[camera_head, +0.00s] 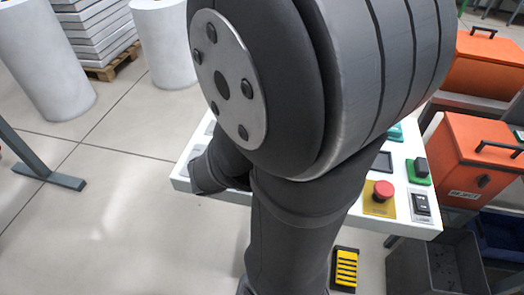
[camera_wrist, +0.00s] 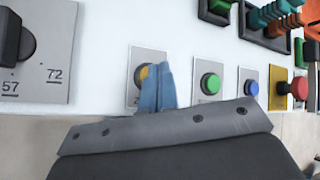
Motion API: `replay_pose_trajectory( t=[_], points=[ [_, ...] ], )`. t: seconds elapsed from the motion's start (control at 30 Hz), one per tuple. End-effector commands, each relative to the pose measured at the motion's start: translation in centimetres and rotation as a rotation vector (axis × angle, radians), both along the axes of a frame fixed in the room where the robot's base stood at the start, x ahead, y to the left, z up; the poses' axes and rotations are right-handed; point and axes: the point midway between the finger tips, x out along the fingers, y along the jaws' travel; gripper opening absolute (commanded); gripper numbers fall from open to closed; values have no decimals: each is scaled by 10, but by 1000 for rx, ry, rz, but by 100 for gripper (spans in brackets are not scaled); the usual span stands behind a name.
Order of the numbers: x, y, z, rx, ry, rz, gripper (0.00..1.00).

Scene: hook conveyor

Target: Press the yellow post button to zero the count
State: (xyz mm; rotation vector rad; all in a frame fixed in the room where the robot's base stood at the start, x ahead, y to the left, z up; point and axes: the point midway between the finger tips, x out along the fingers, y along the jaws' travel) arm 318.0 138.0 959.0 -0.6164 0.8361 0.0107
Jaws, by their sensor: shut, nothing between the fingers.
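The yellow button (camera_wrist: 141,76) sits in a dark ring on a grey plate (camera_wrist: 134,102) in the wrist view. My gripper (camera_wrist: 157,72) is shut, with its blue-grey fingers together and empty. Its fingertips overlap the right part of the yellow button in the picture and hide that part. I cannot tell whether they touch it. In the head view my own arm hides the yellow button and the gripper.
Right of the yellow button are a green button (camera_wrist: 210,84), a blue button (camera_wrist: 252,88) and a red mushroom button (camera_wrist: 299,88). A black knob (camera_wrist: 14,42) stands at left. The white panel (camera_head: 407,150) carries a rocker switch (camera_head: 421,205). Orange boxes (camera_head: 477,160) stand right.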

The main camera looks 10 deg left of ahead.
Motion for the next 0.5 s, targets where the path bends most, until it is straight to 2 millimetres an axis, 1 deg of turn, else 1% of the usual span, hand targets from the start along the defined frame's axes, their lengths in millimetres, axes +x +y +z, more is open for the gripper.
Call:
replay_pose_trajectory(
  t=[0.33, 0.5],
  points=[
    [0, 0, -1, -1, 0, 1, 0],
    [0, 0, -6, -1, 2, 0, 0]
  ],
)
